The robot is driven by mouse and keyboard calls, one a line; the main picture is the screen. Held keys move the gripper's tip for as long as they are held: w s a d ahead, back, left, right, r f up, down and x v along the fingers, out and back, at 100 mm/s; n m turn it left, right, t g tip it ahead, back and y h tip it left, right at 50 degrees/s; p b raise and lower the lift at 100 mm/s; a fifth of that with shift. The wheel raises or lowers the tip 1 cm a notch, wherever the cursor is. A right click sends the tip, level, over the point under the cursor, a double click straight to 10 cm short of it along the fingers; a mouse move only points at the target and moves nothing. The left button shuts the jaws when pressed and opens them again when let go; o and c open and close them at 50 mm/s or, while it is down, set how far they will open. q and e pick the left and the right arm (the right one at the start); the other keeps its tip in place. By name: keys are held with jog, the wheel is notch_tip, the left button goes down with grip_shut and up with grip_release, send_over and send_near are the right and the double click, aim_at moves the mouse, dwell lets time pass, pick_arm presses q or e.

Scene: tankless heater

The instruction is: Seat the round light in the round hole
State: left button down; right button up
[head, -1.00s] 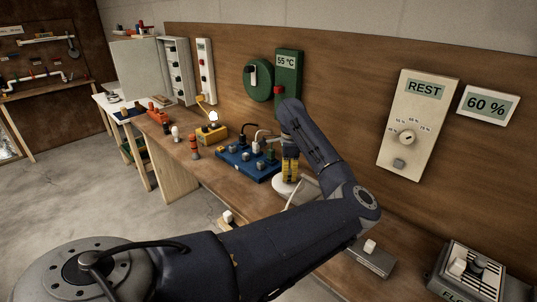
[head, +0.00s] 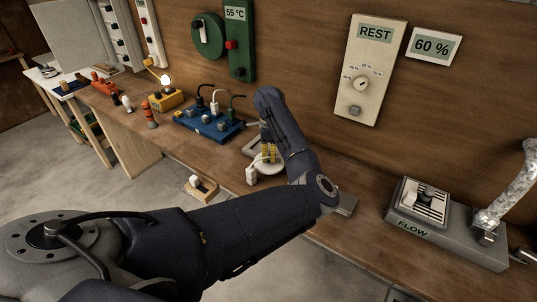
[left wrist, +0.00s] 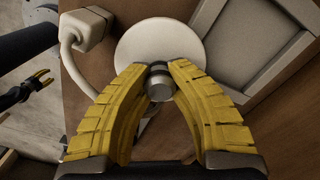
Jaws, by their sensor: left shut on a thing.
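The round light appears as a white disc (left wrist: 160,38) with a small grey knob (left wrist: 159,84) on top in the left wrist view. My left gripper (left wrist: 159,72) has its yellow fingers shut on that knob. In the head view the disc (head: 268,168) is under my left gripper (head: 268,152), just above or on the bench; I cannot tell which. A white cord runs from it to a white block (left wrist: 88,27). My right gripper (left wrist: 40,84) shows small at the left of the left wrist view, its fingers apart and empty. I cannot make out the round hole.
A square framed panel (left wrist: 262,42) lies beside the disc. A blue board with plugs (head: 208,126) and a yellow lamp box (head: 165,98) stand farther left. The grey FLOW unit (head: 446,238) is at right. The wall carries a REST panel (head: 368,70).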

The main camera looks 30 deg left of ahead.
pick_arm(q)
jog(key=shift+w+a, duration=1.05)
jog(key=shift+w, duration=0.65)
jog(key=shift+w+a, duration=1)
jog(key=shift+w, duration=0.7)
jog(key=shift+w+a, duration=1.05)
jog(key=shift+w, duration=0.65)
jog(key=shift+f, duration=1)
jog(key=c, duration=1.3)
grip_release()
jog(key=shift+o, duration=0.2)
notch_tip(320, 180, up, 12)
